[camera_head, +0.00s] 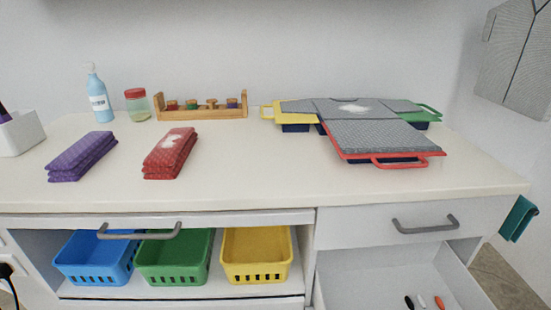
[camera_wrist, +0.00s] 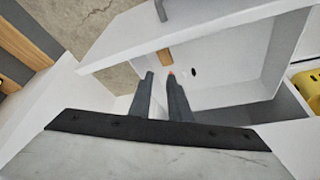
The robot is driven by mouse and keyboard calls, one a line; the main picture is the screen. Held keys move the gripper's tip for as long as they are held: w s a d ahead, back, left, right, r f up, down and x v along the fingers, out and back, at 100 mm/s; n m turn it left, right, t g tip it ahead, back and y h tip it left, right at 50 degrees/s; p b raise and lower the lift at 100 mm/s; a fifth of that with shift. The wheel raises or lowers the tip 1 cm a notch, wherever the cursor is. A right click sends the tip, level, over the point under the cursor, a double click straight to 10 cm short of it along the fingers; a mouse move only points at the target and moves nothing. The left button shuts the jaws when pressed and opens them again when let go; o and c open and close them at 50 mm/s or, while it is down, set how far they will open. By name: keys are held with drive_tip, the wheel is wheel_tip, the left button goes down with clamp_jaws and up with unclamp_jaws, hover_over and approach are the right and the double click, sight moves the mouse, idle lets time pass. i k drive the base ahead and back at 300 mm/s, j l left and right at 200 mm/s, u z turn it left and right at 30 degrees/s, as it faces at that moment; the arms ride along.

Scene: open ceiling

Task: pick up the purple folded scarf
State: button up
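The purple folded scarf (camera_head: 82,156) lies on the left part of the white counter (camera_head: 240,190), a stack of folded layers with nothing on top. The wrist view does not show it. My gripper (camera_wrist: 160,75) shows in the wrist view with its two dark fingers a little apart and nothing between them. It points toward the open drawer (camera_wrist: 225,95), far from the scarf. The head view does not show my gripper.
A red folded scarf (camera_head: 170,154) lies right of the purple one. A white box (camera_head: 22,133), blue bottle (camera_head: 99,97) and red-lidded jar (camera_head: 137,106) stand nearby. Grey-topped trays (camera_head: 385,138) fill the right side. The open drawer (camera_head: 385,275) juts out below, holding small markers.

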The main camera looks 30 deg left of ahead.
sight(71, 164)
drive_tip(key=k+u, duration=0.1)
drive_tip(key=u, duration=1)
drive_tip(key=i+l+u, duration=0.1)
drive_tip(key=u, duration=1)
